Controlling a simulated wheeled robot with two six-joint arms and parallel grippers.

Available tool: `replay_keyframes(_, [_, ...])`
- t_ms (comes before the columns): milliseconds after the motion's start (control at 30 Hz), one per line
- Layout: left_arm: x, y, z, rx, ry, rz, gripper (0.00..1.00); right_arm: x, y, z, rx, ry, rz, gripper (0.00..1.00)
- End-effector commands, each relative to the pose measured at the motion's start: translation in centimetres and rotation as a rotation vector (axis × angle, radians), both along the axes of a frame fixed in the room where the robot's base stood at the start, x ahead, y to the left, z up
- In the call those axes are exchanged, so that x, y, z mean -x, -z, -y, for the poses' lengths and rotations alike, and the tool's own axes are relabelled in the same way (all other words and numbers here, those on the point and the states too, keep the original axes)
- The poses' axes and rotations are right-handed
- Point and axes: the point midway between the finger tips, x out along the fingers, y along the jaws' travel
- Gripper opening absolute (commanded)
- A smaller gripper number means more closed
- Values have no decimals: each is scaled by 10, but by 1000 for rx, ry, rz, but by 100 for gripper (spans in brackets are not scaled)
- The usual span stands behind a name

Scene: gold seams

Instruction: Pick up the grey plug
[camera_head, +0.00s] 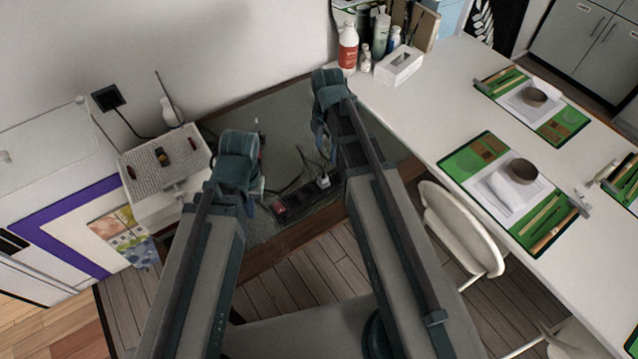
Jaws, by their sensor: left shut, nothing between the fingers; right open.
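A light grey plug (323,182) sits at the right end of a dark power strip (300,204), which lies on the dark green surface. My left gripper (258,188) is to the left of the strip, shut and empty, apart from the plug. My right gripper (324,146) is above the plug in the picture, open and empty. Its fingers are small and partly hidden by my own arm, so the gap to the plug is hard to judge.
Dark cables (290,184) run near the strip. A white box with a mesh top (150,165) stands at the left. A white table (440,110) with place settings is at the right, with bottles and a tissue box (399,66). A white chair (460,230) stands below the table.

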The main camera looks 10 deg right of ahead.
Motion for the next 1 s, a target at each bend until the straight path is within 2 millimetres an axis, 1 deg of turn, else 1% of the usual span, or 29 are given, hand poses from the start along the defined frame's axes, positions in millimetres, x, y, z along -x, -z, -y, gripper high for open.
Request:
replay_keyframes(167, [0, 10, 0, 0, 0, 0, 0, 0, 10, 0, 0, 1, 0, 78])
replay_keyframes(267, [0, 21, 0, 0, 0, 0, 0, 0, 22, -1, 0, 2, 0, 78])
replay_keyframes(600, [0, 71, 0, 0, 0, 0, 0, 1, 71, -1, 0, 3, 0, 78])
replay_keyframes(700, [0, 83, 0, 0, 0, 0, 0, 1, 83, -1, 0, 3, 0, 78])
replay_keyframes(800, [0, 88, 0, 0, 0, 0, 0, 1, 88, -1, 0, 3, 0, 78])
replay_keyframes(1000, [0, 87, 0, 0, 0, 0, 0, 1, 87, -1, 0, 3, 0, 78])
